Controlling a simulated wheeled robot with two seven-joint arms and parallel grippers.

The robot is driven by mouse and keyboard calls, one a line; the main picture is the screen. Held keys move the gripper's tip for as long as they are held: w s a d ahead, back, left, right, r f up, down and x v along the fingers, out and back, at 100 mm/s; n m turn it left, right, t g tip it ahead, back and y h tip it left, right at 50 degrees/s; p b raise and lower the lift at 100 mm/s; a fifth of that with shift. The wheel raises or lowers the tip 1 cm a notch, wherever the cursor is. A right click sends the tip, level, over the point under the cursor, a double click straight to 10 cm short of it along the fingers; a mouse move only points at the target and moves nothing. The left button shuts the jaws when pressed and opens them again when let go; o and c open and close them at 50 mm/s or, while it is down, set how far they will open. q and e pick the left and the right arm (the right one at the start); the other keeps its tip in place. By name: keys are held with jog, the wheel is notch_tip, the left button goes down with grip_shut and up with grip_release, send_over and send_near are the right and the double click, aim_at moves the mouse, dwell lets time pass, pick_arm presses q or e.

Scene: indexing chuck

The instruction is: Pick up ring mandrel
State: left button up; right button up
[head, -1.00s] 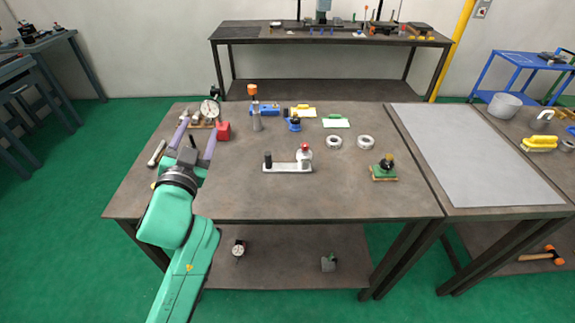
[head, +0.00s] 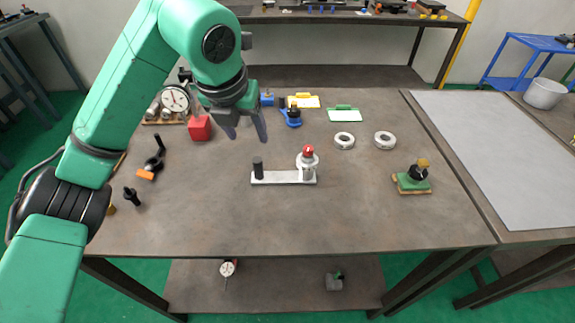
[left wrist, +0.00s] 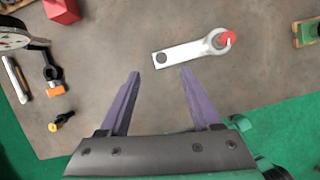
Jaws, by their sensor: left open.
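My left gripper (head: 248,138) is open and empty above the table, left of and behind a flat light bar. In the left wrist view the bar (left wrist: 185,54) lies just beyond the spread purple fingers (left wrist: 160,71). The bar (head: 276,178) has a black post at its left end and a ring around a red-topped post (head: 307,162) at its right end. A slim pale rod (left wrist: 15,78) lies at the left in the left wrist view. I cannot tell for sure which piece is the ring mandrel. My right gripper is not in view.
Two loose grey rings (head: 344,141) (head: 385,140) lie behind the bar. A red block (head: 200,127) and a dial gauge (head: 174,100) stand at the back left. The table's front middle is clear.

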aim_at(257, 161)
pick_arm(q)
jog(key=x, duration=0.2)
jog(key=s+p+x, duration=0.1)
jog(key=x, duration=0.2)
jog(key=p+x, duration=0.1)
jog(key=x, duration=0.1)
jog(key=shift+f, duration=0.65)
jog(key=p+x, duration=0.1)
jog(key=x, duration=0.3)
jog(key=shift+p, duration=0.35)
jog(key=shift+f, duration=0.25)
jog(key=shift+w, duration=0.15)
jog(key=shift+c, duration=0.6)
grip_shut()
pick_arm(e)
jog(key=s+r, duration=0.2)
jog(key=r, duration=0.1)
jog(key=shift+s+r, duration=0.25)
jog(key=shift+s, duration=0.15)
pick_arm(q)
jog(key=shift+d, duration=0.1)
